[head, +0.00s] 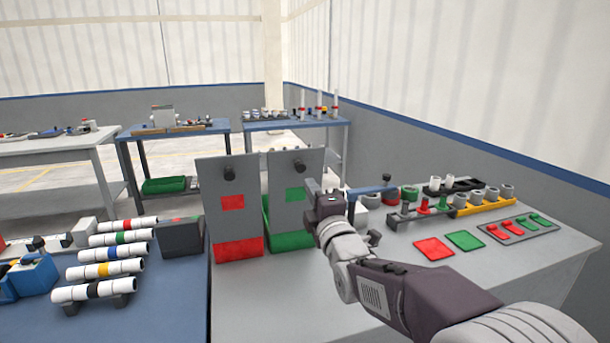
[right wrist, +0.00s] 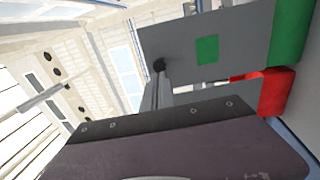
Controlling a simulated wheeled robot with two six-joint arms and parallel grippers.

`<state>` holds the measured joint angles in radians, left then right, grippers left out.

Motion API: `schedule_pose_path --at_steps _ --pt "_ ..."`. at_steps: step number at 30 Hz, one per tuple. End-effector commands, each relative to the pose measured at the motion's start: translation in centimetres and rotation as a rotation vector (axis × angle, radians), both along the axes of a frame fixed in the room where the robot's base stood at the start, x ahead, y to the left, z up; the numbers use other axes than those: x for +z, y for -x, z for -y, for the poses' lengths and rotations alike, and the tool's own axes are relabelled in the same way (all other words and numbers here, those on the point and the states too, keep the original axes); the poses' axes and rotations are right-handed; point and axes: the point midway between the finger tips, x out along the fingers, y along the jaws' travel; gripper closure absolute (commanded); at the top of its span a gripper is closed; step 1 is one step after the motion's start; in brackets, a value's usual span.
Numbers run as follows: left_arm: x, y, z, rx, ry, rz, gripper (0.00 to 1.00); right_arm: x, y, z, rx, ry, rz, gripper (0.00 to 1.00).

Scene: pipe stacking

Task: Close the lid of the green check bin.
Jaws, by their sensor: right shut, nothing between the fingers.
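The green check bin (head: 290,241) stands on the grey table. Its grey lid (head: 285,170) stands up and open, with a green square and a dark knob near its top. In the right wrist view the lid (right wrist: 240,40) is at the upper right, with the green body (right wrist: 290,30) beyond it. My right gripper (head: 313,188) is shut and empty at the lid's right edge, below knob height. I cannot tell whether it touches the lid. My left gripper is not in view.
The red bin (head: 238,249), its lid also up, stands close on the left. Right of my arm are a red plate (head: 433,249), a green plate (head: 465,240), and a yellow rack (head: 480,205) with grey fittings. White pipes (head: 110,268) lie on the blue table at left.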

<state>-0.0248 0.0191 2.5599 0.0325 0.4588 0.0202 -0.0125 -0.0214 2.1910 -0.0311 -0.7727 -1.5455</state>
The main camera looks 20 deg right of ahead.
Motion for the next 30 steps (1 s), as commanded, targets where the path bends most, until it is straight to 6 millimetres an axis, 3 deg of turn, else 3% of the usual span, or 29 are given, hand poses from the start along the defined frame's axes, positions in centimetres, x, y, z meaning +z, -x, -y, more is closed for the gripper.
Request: schedule_pose_path --at_steps 3,9,23,26,30 --pt "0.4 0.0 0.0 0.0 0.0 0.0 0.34 0.5 -2.4 -0.1 0.0 0.0 0.001 1.0" --pt "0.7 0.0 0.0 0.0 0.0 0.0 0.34 0.9 -5.0 -0.2 0.0 -0.001 0.001 1.0" --pt "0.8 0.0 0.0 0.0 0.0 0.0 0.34 1.1 -5.7 -0.2 0.0 -0.001 0.0 1.0" --pt "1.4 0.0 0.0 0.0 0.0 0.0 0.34 1.5 -5.9 -0.2 0.0 -0.001 -0.009 1.0" --pt "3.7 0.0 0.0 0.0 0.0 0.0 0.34 2.5 -7.0 -0.2 0.0 0.001 -0.05 1.0"
